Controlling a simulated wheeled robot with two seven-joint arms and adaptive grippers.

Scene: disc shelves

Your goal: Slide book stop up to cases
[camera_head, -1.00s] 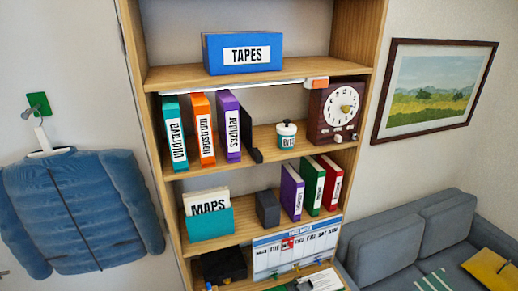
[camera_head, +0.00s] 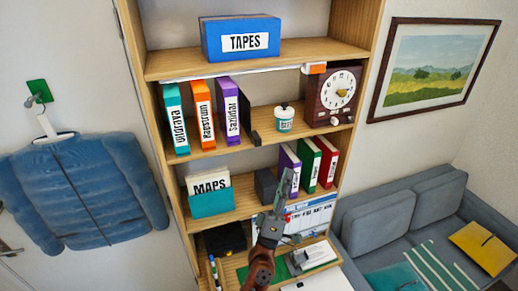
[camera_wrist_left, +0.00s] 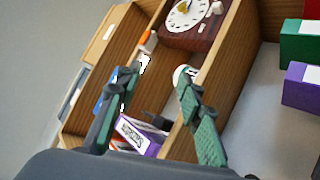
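The black book stop (camera_head: 251,126) stands on the upper middle shelf, just right of the purple case (camera_head: 228,108), with a small gap between them. The teal case (camera_head: 176,120) and orange case (camera_head: 203,115) stand left of it. My left gripper (camera_head: 284,186) is raised in front of the lower shelf, below and right of the book stop. In the left wrist view its two fingers (camera_wrist_left: 158,78) are apart with nothing between them. The purple case (camera_wrist_left: 142,137) and a dark part of the book stop (camera_wrist_left: 155,119) show beyond the fingers. My right gripper is not in view.
A dark grey block (camera_head: 266,186), more cases (camera_head: 309,161) and the maps holder (camera_head: 211,203) occupy the shelf below. The blue tapes box (camera_head: 241,39) is above.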

